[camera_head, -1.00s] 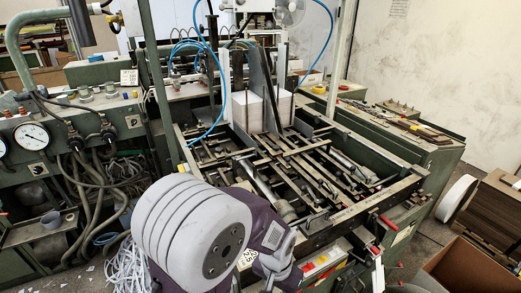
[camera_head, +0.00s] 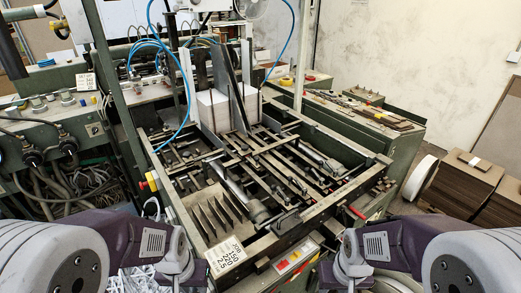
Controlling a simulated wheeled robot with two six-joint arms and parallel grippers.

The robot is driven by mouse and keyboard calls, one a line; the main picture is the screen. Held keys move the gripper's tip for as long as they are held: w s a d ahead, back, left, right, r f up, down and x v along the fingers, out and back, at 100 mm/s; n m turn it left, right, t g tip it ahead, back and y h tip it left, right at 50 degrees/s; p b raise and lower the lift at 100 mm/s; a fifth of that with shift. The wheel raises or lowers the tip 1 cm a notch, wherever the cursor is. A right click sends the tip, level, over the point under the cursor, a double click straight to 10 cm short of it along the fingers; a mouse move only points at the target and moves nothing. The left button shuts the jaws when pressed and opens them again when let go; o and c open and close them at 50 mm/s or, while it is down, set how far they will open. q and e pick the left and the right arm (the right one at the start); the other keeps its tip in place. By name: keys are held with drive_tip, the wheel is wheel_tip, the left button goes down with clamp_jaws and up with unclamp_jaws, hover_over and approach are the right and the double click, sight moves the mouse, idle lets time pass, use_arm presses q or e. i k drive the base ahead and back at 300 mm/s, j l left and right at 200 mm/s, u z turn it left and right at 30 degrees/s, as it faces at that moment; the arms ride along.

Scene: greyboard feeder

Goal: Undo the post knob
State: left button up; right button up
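I cannot tell for certain which part is the post knob. A small red and yellow knob (camera_head: 148,182) sits on the left side of the feeder frame (camera_head: 180,222). A red-tipped handle (camera_head: 357,212) sticks out at the frame's front right. Upright posts stand around the white board stack (camera_head: 213,108) at the feeder's back. My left gripper (camera_head: 183,274) is at the bottom, left of the paper label and in front of the frame. My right gripper (camera_head: 350,270) is at the bottom, right of the button panel. The fingers of both are too small and cut off to read.
A paper label (camera_head: 226,256) hangs at the frame's front corner. A button panel (camera_head: 296,258) is beside it. Blue air hoses (camera_head: 186,95) loop by the posts. A side bench (camera_head: 400,130) with tools stands right. Stacked brown board (camera_head: 462,185) is at far right.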

sight(244, 148)
drive_tip(key=k+j, duration=0.1)
drive_tip(key=j, duration=0.7)
drive_tip(key=i+j, duration=0.15)
drive_tip(key=j, duration=0.25)
drive_tip(key=i+j+u, duration=0.1)
drive_tip(key=j, duration=0.35)
drive_tip(key=i+j, duration=0.15)
drive_tip(key=j, duration=0.25)
drive_tip(key=i+j+u, duration=0.1)
drive_tip(key=j, duration=0.3)
drive_tip(key=i+l, duration=0.1)
drive_tip(key=i, duration=0.2)
drive_tip(key=i+l+u, duration=0.1)
drive_tip(key=i, duration=0.2)
